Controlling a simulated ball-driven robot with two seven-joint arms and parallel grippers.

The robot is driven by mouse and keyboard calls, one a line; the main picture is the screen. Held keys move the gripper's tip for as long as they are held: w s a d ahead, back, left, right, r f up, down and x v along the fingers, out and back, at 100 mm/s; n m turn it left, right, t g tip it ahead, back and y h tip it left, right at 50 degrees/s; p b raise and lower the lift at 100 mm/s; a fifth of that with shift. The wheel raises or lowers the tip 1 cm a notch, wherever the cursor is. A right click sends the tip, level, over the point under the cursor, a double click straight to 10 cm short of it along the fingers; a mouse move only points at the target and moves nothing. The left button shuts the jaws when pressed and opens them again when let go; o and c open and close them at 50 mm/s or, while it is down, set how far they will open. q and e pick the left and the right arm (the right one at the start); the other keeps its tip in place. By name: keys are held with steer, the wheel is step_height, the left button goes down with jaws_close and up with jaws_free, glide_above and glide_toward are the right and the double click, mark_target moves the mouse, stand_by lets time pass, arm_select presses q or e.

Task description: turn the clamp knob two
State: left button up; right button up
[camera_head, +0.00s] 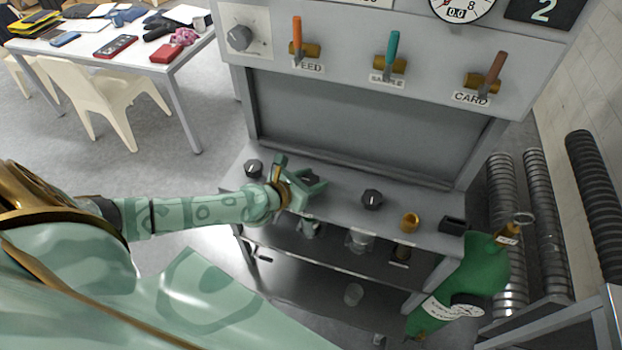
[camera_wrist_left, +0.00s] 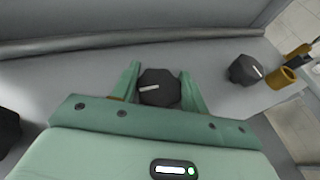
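Three dark knobs with white pointer lines stand in a row on the grey ledge. My left gripper (camera_head: 308,182) is at the middle knob (camera_head: 312,180), which it partly hides in the head view. In the left wrist view the middle knob (camera_wrist_left: 160,90) sits between the two green fingers of the left gripper (camera_wrist_left: 161,80), its pointer line near level. The fingers are spread to about the knob's width; whether they press on it I cannot tell. The left knob (camera_head: 253,168) and right knob (camera_head: 372,199) stand clear. No knob number is readable. My right gripper is not in view.
A brass cup-like part (camera_head: 410,221) and a dark block (camera_head: 453,225) are on the ledge's right end. A green cylinder (camera_head: 470,275) stands beside it. Levers (camera_head: 390,55) line the upper panel. Glass vessels (camera_head: 358,240) hang below the ledge. A cluttered table (camera_head: 115,50) is behind left.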

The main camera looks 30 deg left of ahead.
arm_select(q)
steer(key=c, duration=0.4)
steer(key=shift+o, duration=0.2)
